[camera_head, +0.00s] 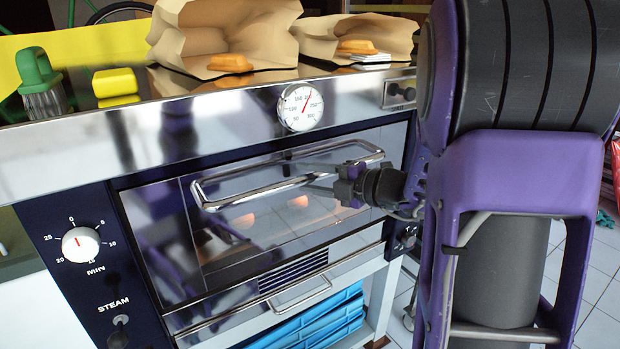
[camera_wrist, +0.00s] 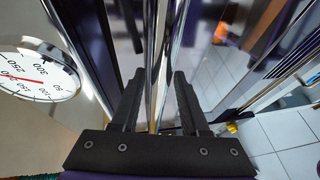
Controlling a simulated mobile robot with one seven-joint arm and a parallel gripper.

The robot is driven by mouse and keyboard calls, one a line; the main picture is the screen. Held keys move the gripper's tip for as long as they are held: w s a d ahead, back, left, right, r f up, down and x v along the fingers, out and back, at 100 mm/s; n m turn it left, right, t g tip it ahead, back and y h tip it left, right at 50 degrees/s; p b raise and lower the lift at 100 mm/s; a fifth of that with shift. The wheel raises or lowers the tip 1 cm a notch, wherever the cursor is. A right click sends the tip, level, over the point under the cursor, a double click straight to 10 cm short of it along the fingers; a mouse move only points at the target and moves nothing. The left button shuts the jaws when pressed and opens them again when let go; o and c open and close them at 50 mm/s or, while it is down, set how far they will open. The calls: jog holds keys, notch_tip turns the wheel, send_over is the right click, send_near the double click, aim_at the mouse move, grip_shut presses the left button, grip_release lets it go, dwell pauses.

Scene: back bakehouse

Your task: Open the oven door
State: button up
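The oven door (camera_head: 225,262) is a shiny panel with a window, and it looks shut in the oven front. Its chrome bar handle (camera_head: 265,190) runs across the upper part of the door. My gripper (camera_head: 343,188) is at the right part of the handle, close to the bar. In the wrist view my gripper (camera_wrist: 158,78) has its two black fingers apart, and the chrome handle (camera_wrist: 160,50) lines up with the gap between them. I cannot tell whether either finger touches the bar. My arm hides the right side of the oven.
A dial thermometer (camera_head: 300,107) sits above the door, and a timer knob (camera_head: 80,244) is at the left. Paper bags (camera_head: 225,35) stand on the oven top. Blue trays (camera_head: 325,325) lie below. Tiled floor (camera_head: 595,270) shows at the right.

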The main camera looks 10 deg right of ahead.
grip_shut()
dwell(1.2)
